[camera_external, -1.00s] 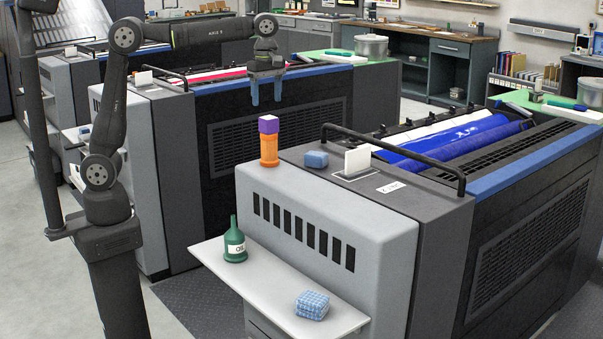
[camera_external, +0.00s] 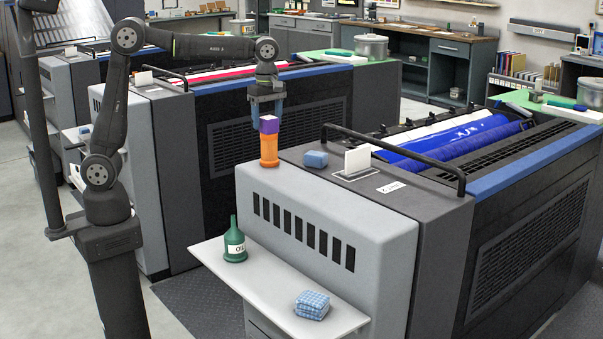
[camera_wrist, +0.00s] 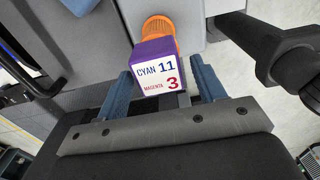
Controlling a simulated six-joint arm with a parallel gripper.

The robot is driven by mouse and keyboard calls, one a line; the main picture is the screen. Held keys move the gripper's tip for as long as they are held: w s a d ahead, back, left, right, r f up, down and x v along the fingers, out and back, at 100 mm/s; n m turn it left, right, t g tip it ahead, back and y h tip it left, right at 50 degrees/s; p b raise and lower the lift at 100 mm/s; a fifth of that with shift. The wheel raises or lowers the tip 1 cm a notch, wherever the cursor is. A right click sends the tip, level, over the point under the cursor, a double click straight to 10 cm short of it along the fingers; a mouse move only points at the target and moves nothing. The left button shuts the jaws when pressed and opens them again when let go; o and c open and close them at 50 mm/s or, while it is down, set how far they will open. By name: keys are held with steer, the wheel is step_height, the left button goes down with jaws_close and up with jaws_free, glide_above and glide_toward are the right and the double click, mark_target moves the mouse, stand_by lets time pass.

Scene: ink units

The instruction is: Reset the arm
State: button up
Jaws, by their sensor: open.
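My gripper (camera_external: 268,112) is open above the grey end of the near press (camera_external: 300,195). Its blue fingers are at the height of a purple cube (camera_external: 269,125) that rests on an orange cylinder (camera_external: 269,150). In the wrist view the cube (camera_wrist: 160,66) shows between the two fingers, with gaps on both sides. I cannot tell whether the fingers reach fully around the cube.
A blue block (camera_external: 316,159) and an upright white card (camera_external: 358,160) stand right of the cylinder. A black handrail (camera_external: 400,150) rises behind them. A green bottle (camera_external: 234,240) and a folded blue cloth (camera_external: 312,305) sit on the lower shelf (camera_external: 275,285), with free room between them.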

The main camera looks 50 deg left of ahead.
step_height(320, 180, up, 4)
steer(key=shift+s+d, duration=0.15)
steer(key=s+d+r, duration=0.6)
steer(key=s+r, duration=0.1)
steer(key=s, duration=0.3)
steer(key=d+f+n, duration=0.1)
steer(key=d+f, duration=0.5)
steer(key=d, duration=0.3)
steer(key=d+f+n, duration=0.1)
steer(key=d+f, duration=0.4)
steer(key=d, duration=0.4)
steer(key=w+f, duration=0.1)
steer(key=w, duration=0.2)
steer(key=w+a+f, duration=0.1)
steer(key=w+f, duration=0.1)
steer(key=w, duration=0.1)
steer(key=w+f, duration=0.2)
steer(key=w, duration=0.1)
steer(key=shift+w+a+f, duration=0.25)
steer(key=shift+a, duration=0.05)
steer(key=shift+w+a+f, duration=0.15)
steer(key=shift+w+f, duration=0.2)
steer(key=shift+w, duration=0.2)
steer(key=s+d+r, duration=0.2)
steer(key=s+r, duration=0.4)
steer(key=s, duration=0.3)
steer(key=a+r, duration=0.5)
steer(key=a, duration=0.2)
steer(key=shift+a+m, duration=0.15)
steer(key=shift+m, duration=0.25)
